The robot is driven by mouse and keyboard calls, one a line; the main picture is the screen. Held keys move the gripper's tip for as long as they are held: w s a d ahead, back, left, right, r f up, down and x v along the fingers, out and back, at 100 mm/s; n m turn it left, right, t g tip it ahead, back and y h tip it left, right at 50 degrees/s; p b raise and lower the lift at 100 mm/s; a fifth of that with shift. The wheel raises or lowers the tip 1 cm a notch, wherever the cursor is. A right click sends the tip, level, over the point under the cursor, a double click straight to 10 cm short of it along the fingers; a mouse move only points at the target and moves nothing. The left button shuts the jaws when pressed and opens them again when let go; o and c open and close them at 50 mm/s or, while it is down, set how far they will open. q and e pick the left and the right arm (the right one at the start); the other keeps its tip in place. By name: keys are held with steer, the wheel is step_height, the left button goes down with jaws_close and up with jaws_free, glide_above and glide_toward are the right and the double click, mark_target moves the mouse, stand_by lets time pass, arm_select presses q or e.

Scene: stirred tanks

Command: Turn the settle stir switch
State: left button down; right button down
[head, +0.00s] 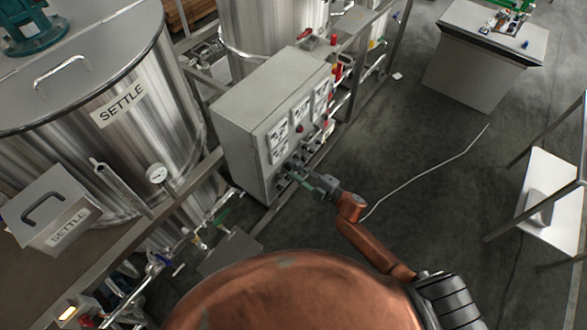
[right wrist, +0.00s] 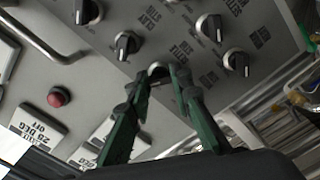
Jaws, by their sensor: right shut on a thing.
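The grey control box (head: 240,130) stands at the middle of the head view, with a row of black switches along the lower part of its front. My right gripper (head: 298,172) is at this row. In the right wrist view its two green fingers (right wrist: 158,74) are shut on a switch knob (right wrist: 157,68), which is mostly hidden between the fingertips. The printed label beside it (right wrist: 183,50) seems to read SETTLE STIR, upside down and small. How far the knob is turned cannot be told. My left gripper does not show.
Other black knobs (right wrist: 128,44), (right wrist: 236,60) sit close around the fingers, and a red button (right wrist: 59,97) is lower left. The steel SETTLE tank (head: 130,125) stands left of the box.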

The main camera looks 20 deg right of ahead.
stand_by(0.3)
steer(key=c, duration=1.7)
jaws_free()
steer(key=v, duration=1.2)
